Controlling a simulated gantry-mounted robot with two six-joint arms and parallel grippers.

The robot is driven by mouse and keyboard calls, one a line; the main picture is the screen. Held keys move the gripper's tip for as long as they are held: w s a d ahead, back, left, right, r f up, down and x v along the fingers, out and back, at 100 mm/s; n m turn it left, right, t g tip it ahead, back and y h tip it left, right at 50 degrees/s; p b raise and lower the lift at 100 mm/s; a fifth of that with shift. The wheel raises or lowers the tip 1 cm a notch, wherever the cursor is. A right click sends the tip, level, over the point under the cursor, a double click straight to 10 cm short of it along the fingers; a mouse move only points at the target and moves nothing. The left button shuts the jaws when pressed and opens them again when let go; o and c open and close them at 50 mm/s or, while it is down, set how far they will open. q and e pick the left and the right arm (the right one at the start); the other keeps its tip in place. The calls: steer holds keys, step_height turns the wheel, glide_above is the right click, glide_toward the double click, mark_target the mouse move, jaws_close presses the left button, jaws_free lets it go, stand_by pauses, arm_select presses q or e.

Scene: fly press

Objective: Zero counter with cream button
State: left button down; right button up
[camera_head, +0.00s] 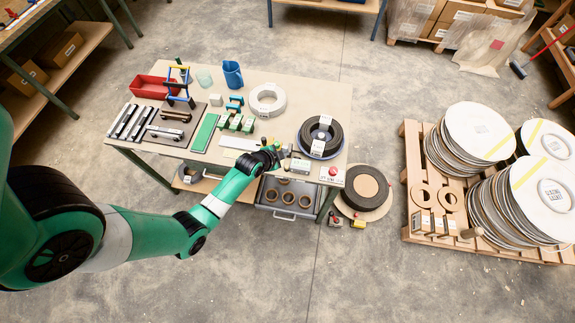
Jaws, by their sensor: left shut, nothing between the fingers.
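My left arm reaches in from the left to the front edge of the workbench. My left gripper (284,153) is shut and empty, low over the bench front, next to a small grey device (300,165). I cannot tell whether this device is the counter. No cream button can be made out; it may be hidden by the gripper or too small to see. My right gripper is not in view.
The workbench (290,82) holds a dark coil (321,135), a white ring (267,100), a red tray (158,87), a blue jug (233,74) and a red button box (332,173) at the front right. A loaded pallet (412,185) stands right.

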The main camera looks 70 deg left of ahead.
mark_target(287, 168)
arm_select(q)
step_height(287, 168, down, 9)
steer(key=b, duration=0.8)
steer(key=shift+w+r, duration=0.1)
stand_by(1.6)
steer(key=shift+f+b, duration=0.4)
steer(key=shift+b, duration=0.05)
steer(key=shift+f, duration=0.1)
